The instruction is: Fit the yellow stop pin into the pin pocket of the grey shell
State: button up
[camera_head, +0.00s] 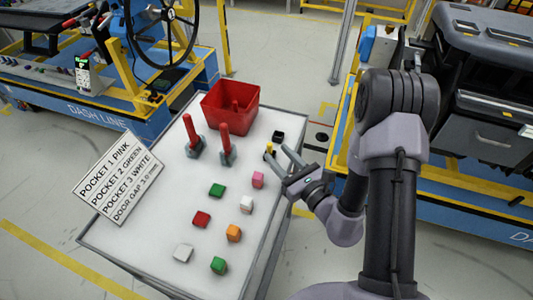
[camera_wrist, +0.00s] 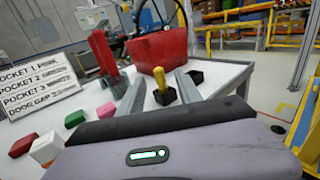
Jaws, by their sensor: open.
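The yellow stop pin (camera_head: 269,147) stands upright near the right edge of the white table. In the wrist view the yellow pin (camera_wrist: 159,79) rises from a dark holder (camera_wrist: 165,97). My gripper (camera_head: 277,153) is open, its fingers reaching toward the pin from the right. In the wrist view my gripper (camera_wrist: 160,74) has one finger on each side of the pin, with gaps visible. A large dark grey housing (camera_head: 490,40) at the upper right may be the grey shell; I cannot make out a pin pocket on it.
A black block (camera_head: 278,137) sits just behind the pin. A red bin (camera_head: 231,107) and two red-handled pieces (camera_head: 225,145) stand farther back on the table (camera_head: 150,225). Several coloured blocks lie in front, including a pink one (camera_head: 258,180). A pocket sign (camera_head: 119,178) is at left.

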aim_at(268, 144)
jog(key=x, duration=0.8)
grip_shut()
